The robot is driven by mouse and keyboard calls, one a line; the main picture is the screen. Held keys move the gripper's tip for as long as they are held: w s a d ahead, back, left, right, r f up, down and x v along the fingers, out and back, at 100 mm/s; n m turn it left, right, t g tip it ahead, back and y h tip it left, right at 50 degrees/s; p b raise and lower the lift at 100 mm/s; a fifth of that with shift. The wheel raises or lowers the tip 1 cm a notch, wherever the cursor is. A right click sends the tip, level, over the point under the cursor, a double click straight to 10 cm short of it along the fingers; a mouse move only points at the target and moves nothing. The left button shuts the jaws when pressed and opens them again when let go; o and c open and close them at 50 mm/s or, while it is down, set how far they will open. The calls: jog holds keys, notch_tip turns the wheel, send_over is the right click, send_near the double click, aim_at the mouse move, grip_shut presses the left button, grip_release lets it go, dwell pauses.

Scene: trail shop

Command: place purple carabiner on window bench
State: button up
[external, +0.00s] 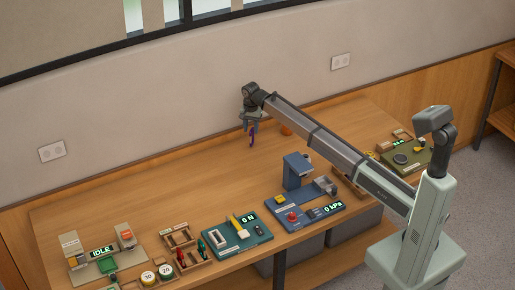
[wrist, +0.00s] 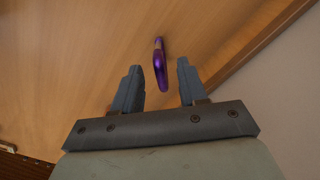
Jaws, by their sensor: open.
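The purple carabiner (external: 252,137) shows just below my gripper (external: 250,122), near the back of the wooden bench (external: 150,205) by the wall. In the wrist view the carabiner (wrist: 160,66) shows edge-on as a narrow purple loop between and beyond the fingertips of my gripper (wrist: 159,68). The two fingers are open, with a visible gap on each side of it. I cannot tell whether the carabiner touches the bench surface. The bench's wood (wrist: 70,50) fills most of the wrist view behind it.
An orange round object (external: 286,129) is on the bench right of the carabiner. A blue device (external: 298,172), a teal tray (external: 236,235) and a wooden rack (external: 182,243) line the front. The bench's left middle is clear. The wall (wrist: 285,110) is close by.

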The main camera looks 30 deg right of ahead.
notch_tip(320, 180, up, 10)
jog(key=shift+r, duration=0.2)
